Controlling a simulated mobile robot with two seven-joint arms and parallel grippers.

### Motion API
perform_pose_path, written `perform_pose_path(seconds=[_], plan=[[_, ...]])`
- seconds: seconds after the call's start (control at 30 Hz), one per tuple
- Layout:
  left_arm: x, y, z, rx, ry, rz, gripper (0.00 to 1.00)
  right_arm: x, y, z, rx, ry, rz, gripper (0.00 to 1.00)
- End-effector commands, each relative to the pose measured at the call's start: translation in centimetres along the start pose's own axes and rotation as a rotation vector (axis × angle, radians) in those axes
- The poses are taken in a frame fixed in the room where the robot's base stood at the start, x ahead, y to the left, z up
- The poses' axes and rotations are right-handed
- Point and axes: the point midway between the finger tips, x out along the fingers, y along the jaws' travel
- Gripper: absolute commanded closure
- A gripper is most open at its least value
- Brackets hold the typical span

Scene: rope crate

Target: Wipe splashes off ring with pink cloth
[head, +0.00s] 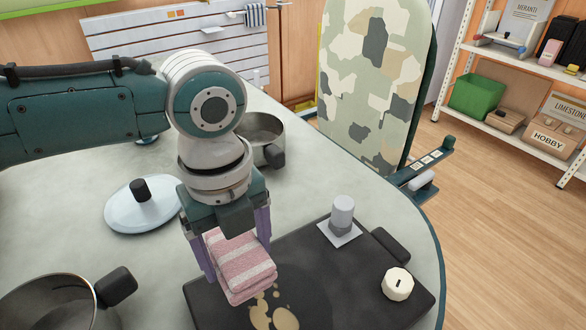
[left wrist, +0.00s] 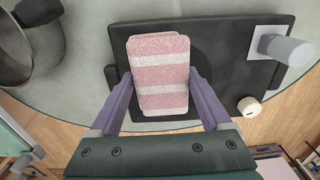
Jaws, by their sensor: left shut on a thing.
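The pink cloth (head: 240,265) is folded, with white stripes. My left gripper (head: 237,258) is shut on it, a finger at each side, above the left part of a dark flat hob (head: 345,285). Beige splashes (head: 272,314) show on the hob just in front of the cloth. In the left wrist view the cloth (left wrist: 160,68) sits between my fingers (left wrist: 160,84) and hides part of a faint darker round ring (left wrist: 208,62) on the hob. No splashes show in that view. I cannot tell whether the cloth touches the hob. My right gripper is out of view.
A grey cylinder (head: 342,213) on a white square and a white knob (head: 397,284) stand on the hob. Pots (head: 45,305) (head: 262,130) and a lid (head: 140,208) are on the table (head: 330,170). A camouflage board (head: 370,80) rises behind the table's edge.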

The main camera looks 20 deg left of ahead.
Motion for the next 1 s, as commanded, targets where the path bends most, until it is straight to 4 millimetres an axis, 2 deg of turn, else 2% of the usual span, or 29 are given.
perform_pose_path(seconds=[0.53, 1.0], plan=[[-0.2, 0.1, 0.1, 0.006, 0.000, 0.000, 0.63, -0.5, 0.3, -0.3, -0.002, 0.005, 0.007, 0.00], [5.1, 0.1, 0.2, 0.005, 0.000, 0.000, 0.63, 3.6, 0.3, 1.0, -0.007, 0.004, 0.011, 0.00]])
